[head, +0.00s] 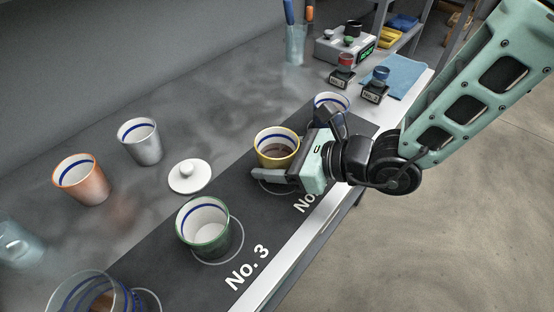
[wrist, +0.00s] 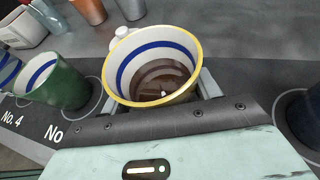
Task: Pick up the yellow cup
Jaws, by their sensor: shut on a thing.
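The yellow cup (head: 276,148) has a yellow outside, a white inside with a blue band, and dark brown contents. It is upright over the dark mat, at a ring marking. It also fills the middle of the wrist view (wrist: 155,65). My gripper (head: 275,174) reaches it from the right and is shut on it, with a finger on each side of the cup in the wrist view (wrist: 160,90). I cannot tell whether the cup's base touches the mat.
A green cup (head: 204,226) stands on the No. 3 spot. A blue-banded cup (head: 332,104) is just behind my gripper. A white lid (head: 190,176), a grey cup (head: 140,141) and an orange cup (head: 81,179) stand left of the mat (head: 170,235). A glass vessel (head: 92,295) is at the front.

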